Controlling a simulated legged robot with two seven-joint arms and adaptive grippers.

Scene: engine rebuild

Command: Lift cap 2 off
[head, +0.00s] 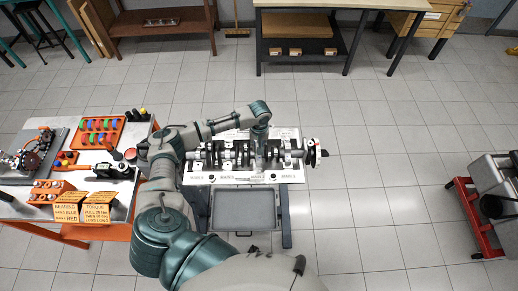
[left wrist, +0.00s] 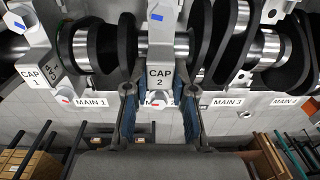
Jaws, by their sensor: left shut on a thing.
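Cap 2 (left wrist: 160,55) is a light metal block with a "CAP 2" label and a blue mark, in the middle of the left wrist view. It spans the crankshaft (left wrist: 88,48) above the largely covered label between MAIN 1 and MAIN 3. My left gripper (left wrist: 159,95) is shut on cap 2, with one dark finger on each side of it. I cannot tell whether the cap is clear of its seat. In the head view my left gripper (head: 260,138) points down at the crankshaft (head: 228,153); cap 2 is hard to make out there. My right gripper is not in view.
Cap 1 (left wrist: 40,70) stands to the left on the crankshaft. A grey tray (head: 245,228) sits below the engine stand. At left, a table (head: 18,205) holds orange racks, tools and yellow signs. A red cart (head: 468,215) stands at far right; floor between is clear.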

